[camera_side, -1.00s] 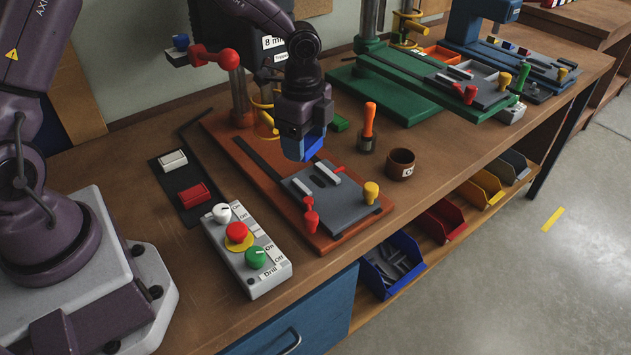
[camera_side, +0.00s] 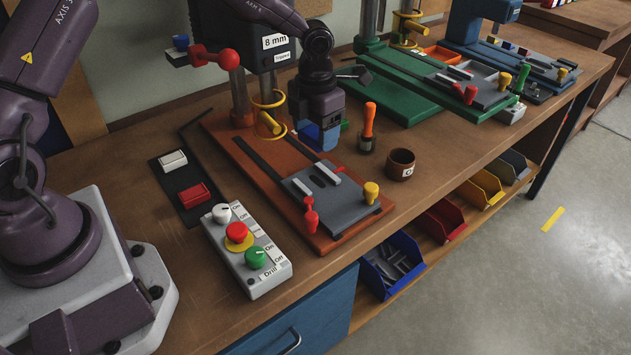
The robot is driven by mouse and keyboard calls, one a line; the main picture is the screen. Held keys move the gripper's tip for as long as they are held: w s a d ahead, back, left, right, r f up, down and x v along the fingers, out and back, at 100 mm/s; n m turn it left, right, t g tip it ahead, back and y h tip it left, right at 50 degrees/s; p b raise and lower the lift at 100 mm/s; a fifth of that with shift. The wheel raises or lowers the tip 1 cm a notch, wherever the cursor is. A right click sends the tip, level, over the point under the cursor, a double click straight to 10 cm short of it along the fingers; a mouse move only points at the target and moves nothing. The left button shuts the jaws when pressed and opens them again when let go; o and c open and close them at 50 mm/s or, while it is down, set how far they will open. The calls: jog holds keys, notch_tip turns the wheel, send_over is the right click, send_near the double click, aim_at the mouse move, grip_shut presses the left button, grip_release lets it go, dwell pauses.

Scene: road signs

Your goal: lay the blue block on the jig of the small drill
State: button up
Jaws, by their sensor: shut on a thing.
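My gripper (camera_side: 319,143) is shut on the blue block (camera_side: 308,132), which shows at and between the fingertips. It holds the block over the back right part of the small drill's orange-brown base, behind the jig. I cannot tell the exact gap below the block. The jig (camera_side: 329,203) is a grey plate at the front of that base, with two pale bars, a red clamp knob at left and a yellow one at right. No block shows on it. The small drill (camera_side: 268,58) has an 8 mm label and a red-knobbed lever.
An orange-handled tool stands in a holder (camera_side: 367,143), right of my gripper, with a brown cup (camera_side: 400,165) nearby. A green thing is partly hidden behind the gripper. A control box (camera_side: 247,250) sits front left. A green drill base (camera_side: 390,100) stands behind.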

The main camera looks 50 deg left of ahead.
aim_at(316, 183)
jog(key=shift+f+m, duration=0.3)
notch_tip(316, 183, down, 9)
jog(key=shift+f, duration=0.2)
jog(key=shift+f, duration=0.2)
jog(key=o, duration=1)
jog(key=shift+r, duration=0.1)
